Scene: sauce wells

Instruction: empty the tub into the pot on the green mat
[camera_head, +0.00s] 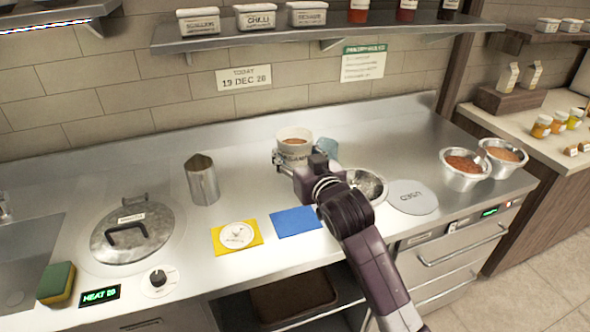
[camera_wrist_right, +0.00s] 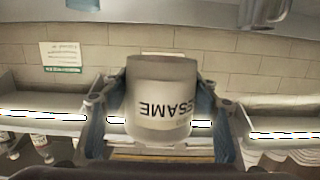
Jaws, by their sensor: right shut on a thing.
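My right gripper (camera_head: 293,160) is shut around a white tub (camera_head: 295,150) above the back of the steel counter. The tub looks upright, with brown contents (camera_head: 295,140) at its open top. In the right wrist view the tub (camera_wrist_right: 162,85) sits between both fingers (camera_wrist_right: 160,115); its label reads SESAME, upside down in that picture. I make out no green mat and no pot on one. A steel bowl (camera_head: 373,185) stands partly behind my right arm. My left gripper is out of view.
A tall steel pitcher (camera_head: 203,182), a lidded round well (camera_head: 130,240), a yellow mat (camera_head: 222,245) with a white disc and an empty blue mat (camera_head: 295,222) are on the counter. A teal object (camera_head: 328,145) is behind my gripper. A shelf (camera_head: 330,27) overhangs the back.

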